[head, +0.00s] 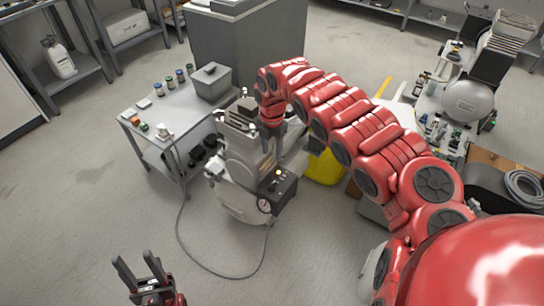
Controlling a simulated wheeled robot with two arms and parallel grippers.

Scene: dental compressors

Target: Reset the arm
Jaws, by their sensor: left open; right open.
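My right arm (360,135) is red and reaches from the lower right across the scene. Its gripper (271,145) points down at the top of a dental compressor (240,200), a light-coloured tank with a dark control box (275,188) and a gauge. The fingers partly overlap the compressor's upper parts, so I cannot tell whether they touch it. The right gripper is open. My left gripper (138,272) is open and empty over bare floor at the bottom left, its fingers pointing up in the picture.
A grey metal table (185,115) left of the compressor holds a grey bin (211,82) and small jars. A hose runs across the floor. A yellow container (325,168) stands behind my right arm. Another compressor (468,100) is at the right. Floor at the lower left is clear.

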